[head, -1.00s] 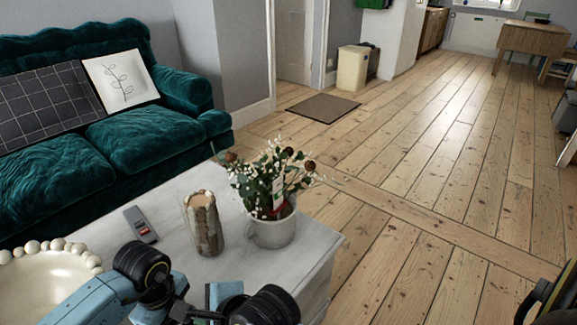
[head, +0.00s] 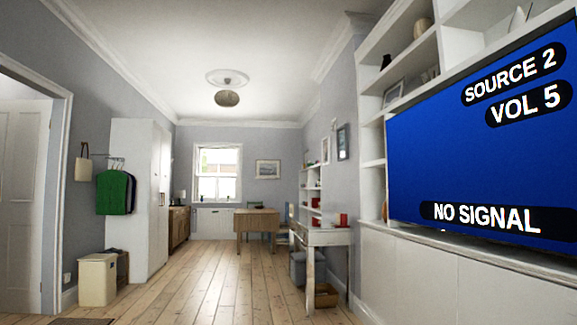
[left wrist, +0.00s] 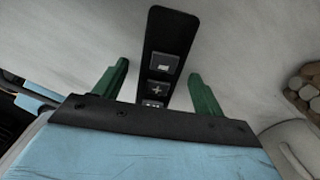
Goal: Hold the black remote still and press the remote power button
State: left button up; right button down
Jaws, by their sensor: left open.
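In the left wrist view a black remote (left wrist: 172,38) lies on the pale tabletop (left wrist: 80,40), with light button symbols along it, one of them a plus sign. My left gripper (left wrist: 158,70) is open. Its two green fingers stand on either side of the remote, with a gap on each side. The remote's near end is hidden behind the gripper's dark edge. In the head view a TV (head: 490,150) has a lit blue screen reading "SOURCE 2", "VOL 5" and "NO SIGNAL". My right gripper is in neither current view.
In the left wrist view a bundled brown object (left wrist: 305,85) and a rounded pale vessel (left wrist: 295,145) stand to the right. In the head view a white desk (head: 320,238), a bin (head: 97,280) and a wooden table (head: 257,222) leave clear floor between them.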

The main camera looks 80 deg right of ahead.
pick_arm(q)
notch_tip(320, 180, up, 12)
dwell(0.6)
